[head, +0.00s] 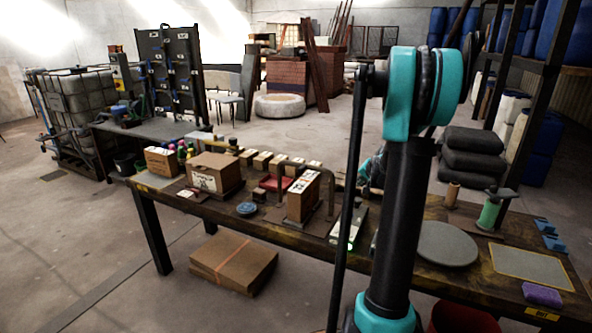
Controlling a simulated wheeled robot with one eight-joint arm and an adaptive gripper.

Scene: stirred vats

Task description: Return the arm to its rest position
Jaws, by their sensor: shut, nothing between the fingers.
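My arm (400,220) stands upright in the right half of the head view, with a black link between teal joints. Its upper teal joint (400,90) is raised well above the table. A small teal and dark part of my arm (372,166) shows behind the upright link, over the workbench (270,222). My gripper's fingers cannot be made out; the arm link hides that area.
The bench carries an open cardboard box (213,175), a tall carton (303,197), a blue lid (247,209), a round grey plate (447,244), a green spool (489,213) and a purple sponge (542,294). A cardboard stack (233,263) lies below.

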